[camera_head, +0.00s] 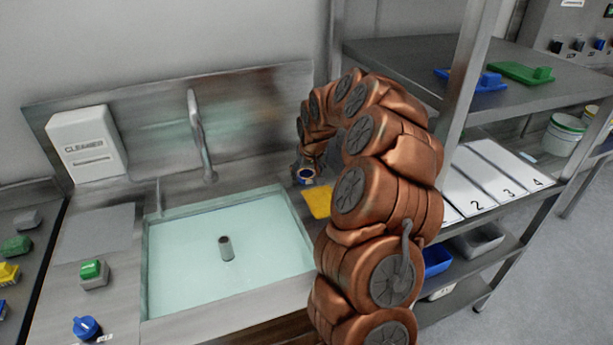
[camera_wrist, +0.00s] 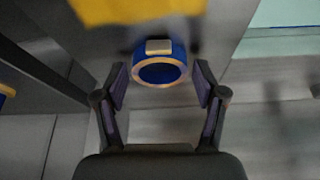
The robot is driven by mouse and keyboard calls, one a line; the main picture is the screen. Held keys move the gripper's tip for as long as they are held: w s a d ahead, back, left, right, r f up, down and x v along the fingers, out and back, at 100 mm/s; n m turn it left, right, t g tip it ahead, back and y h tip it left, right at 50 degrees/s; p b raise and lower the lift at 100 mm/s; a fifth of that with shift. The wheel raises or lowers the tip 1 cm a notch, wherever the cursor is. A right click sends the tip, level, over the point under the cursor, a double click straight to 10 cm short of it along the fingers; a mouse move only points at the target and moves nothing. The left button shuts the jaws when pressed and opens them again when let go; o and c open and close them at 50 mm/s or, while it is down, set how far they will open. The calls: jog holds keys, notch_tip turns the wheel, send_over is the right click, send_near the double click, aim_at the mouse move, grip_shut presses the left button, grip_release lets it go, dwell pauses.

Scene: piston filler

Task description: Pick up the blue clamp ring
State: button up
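The blue clamp ring (camera_wrist: 178,57) is between and slightly beyond my fingertips in the wrist view. It has a tan rim and a small pale block on its upper side. My gripper (camera_wrist: 160,82) is open, with a small gap visible on each side of the ring. In the head view the ring (camera_head: 306,182) shows small and blue at the end of my arm, by the sink's far right corner. My gripper is mostly hidden there by my copper-coloured arm.
A yellow cloth or pad (camera_head: 317,203) lies close to the ring on the sink counter. A metal shelf rack (camera_head: 450,60) stands close on the right.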

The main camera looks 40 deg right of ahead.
jog(key=c, duration=0.8)
jog(key=shift+o, duration=0.2)
